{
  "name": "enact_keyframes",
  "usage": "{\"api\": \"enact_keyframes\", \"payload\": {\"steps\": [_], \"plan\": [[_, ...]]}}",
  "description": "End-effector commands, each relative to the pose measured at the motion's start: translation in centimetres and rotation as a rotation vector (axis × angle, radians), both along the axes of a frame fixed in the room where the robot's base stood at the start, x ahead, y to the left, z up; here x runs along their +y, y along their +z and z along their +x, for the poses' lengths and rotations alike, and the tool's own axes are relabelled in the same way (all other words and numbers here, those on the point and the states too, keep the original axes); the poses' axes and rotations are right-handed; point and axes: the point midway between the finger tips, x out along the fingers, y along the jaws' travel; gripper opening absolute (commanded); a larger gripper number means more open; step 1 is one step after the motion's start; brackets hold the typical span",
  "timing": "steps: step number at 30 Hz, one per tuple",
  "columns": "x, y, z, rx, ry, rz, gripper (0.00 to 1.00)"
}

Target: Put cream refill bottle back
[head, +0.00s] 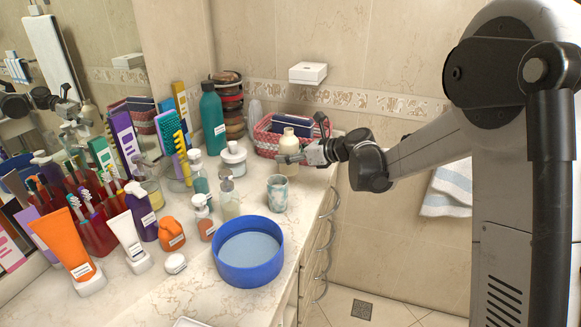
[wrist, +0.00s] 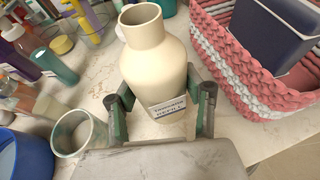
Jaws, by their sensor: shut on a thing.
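The cream refill bottle (wrist: 152,70) is a cream-coloured bottle with a narrow neck and a white label, upright between my fingers in the wrist view. In the head view the bottle (head: 289,145) is at the back right of the counter, in front of the red and white basket (head: 263,139). My gripper (head: 297,157) reaches in from the right and is shut on the bottle's body. In the wrist view my gripper (wrist: 163,106) has one finger on each side of it. I cannot tell whether the bottle's base touches the counter.
A marbled cup (head: 277,194) and a blue bowl (head: 248,252) stand in front of the bottle. A white jar (head: 233,160), pump bottles and a tall teal bottle (head: 212,118) crowd the left. Bare counter shows near the right edge.

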Motion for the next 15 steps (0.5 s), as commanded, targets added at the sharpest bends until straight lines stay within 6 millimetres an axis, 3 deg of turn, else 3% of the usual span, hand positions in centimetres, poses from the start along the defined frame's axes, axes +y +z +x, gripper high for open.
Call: {"api": "enact_keyframes", "payload": {"steps": [5,15], "plan": [[-0.5,-0.7,0.4,0.0,0.0,0.0,0.07],[-0.5,-4.4,0.4,0.0,0.0,0.001,0.07]]}}
